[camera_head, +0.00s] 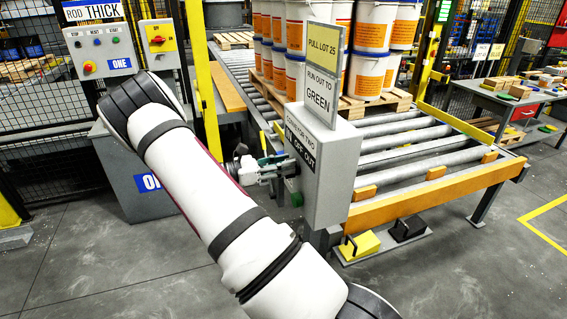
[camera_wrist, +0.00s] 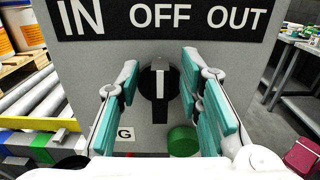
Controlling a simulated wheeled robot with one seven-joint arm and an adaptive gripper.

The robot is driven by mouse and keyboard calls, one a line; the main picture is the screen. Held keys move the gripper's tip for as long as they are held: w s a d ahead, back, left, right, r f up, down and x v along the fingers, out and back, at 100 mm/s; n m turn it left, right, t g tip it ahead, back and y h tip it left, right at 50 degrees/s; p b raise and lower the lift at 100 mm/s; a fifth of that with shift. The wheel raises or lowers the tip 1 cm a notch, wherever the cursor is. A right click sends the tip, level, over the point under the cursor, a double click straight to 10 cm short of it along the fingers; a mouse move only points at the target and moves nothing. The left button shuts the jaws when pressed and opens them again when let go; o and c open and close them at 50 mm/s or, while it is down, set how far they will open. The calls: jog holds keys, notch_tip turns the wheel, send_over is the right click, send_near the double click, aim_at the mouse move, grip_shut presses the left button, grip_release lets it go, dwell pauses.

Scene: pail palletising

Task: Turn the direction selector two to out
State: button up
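The direction selector (camera_wrist: 159,82) is a round black knob with a white line, on the front of the grey conveyor two box (camera_head: 335,180). Its line points straight up, towards OFF on the black label (camera_wrist: 160,17); IN is at the left and OUT at the right. My gripper (camera_wrist: 160,100) is open, with one teal finger on each side of the knob and a visible gap to both. In the head view my gripper (camera_head: 278,168) is close to the box front, and the knob is largely hidden there.
A green button (camera_wrist: 183,140) sits just below the knob, near the right finger. Signs (camera_head: 322,75) stand on the box. Behind it is a roller conveyor (camera_head: 405,150) with a pallet of pails (camera_head: 370,75). Another control panel (camera_head: 95,50) stands at the left.

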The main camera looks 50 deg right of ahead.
grip_shut()
jog(key=shift+s+a+f+m+p, duration=0.15)
jog(key=shift+s+m, duration=0.1)
jog(key=shift+m, duration=1.2)
jog(key=shift+s+a+f+m+p, duration=0.1)
jog(key=shift+s+a+m, duration=0.1)
jog(key=shift+m, duration=1.3)
jog(key=shift+s+a+f+m+p, duration=0.15)
jog(key=shift+s+m, duration=0.1)
jog(key=shift+m, duration=1.2)
grip_release()
